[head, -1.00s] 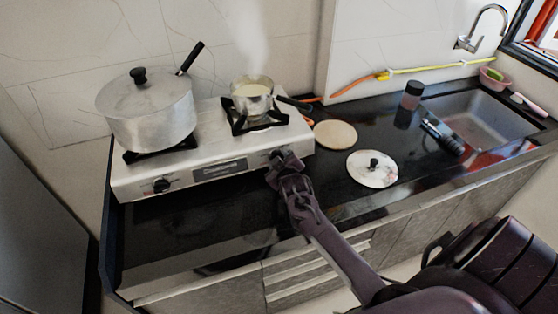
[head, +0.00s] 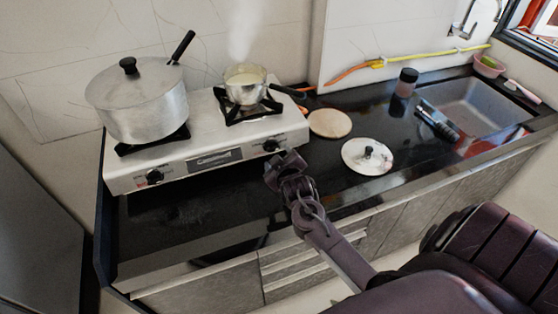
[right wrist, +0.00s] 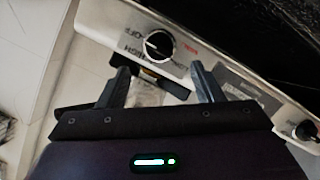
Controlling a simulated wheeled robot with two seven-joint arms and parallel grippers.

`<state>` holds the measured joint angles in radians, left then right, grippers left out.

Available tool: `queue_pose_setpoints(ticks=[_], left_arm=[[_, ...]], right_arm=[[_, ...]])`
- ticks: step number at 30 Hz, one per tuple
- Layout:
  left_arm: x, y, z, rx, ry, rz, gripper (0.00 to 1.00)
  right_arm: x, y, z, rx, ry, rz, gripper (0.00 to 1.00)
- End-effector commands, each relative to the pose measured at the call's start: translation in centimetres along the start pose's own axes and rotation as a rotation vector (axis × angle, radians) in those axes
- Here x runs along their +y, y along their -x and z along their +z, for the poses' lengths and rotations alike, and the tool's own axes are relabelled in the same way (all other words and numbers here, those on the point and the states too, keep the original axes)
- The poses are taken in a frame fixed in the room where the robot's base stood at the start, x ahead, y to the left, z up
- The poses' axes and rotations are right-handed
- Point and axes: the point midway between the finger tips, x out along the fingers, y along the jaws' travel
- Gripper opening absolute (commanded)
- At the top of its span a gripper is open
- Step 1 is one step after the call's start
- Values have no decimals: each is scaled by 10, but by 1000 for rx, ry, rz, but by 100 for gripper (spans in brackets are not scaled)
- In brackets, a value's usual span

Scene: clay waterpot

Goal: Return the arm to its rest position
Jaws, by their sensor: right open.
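My right gripper (head: 283,168) is in front of the stove near its right knob, over the dark counter edge, apart from the knob. In the right wrist view the gripper (right wrist: 161,82) is open and empty, its two fingers spread, with the stove knob (right wrist: 158,45) beyond them. The right knob (head: 271,146) also shows in the head view on the front panel of the stove (head: 215,158). My left gripper is not in view.
A large lidded pot (head: 140,105) stands on the left burner. A small steaming pan (head: 245,88) stands on the right burner. A round wooden board (head: 330,124), a lid (head: 368,157) and a dark bottle (head: 406,82) are on the counter (head: 190,215). The sink (head: 470,105) is at right.

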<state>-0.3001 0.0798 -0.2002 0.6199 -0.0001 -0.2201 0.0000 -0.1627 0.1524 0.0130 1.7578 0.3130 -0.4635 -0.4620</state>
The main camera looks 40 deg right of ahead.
Motion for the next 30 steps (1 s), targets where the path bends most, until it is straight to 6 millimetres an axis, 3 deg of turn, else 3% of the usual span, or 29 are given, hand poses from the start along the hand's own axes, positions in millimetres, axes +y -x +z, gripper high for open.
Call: queue_pose_setpoints(ticks=[22, 26, 30], left_arm=[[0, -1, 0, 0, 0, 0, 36], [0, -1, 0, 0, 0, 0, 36], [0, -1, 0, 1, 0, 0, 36]], right_arm=[[-4, 13, 0, -11, -8, -19, 60], [-30, 41, 4, -88, -54, -132, 60], [-68, 98, 10, -243, -115, -309, 60]])
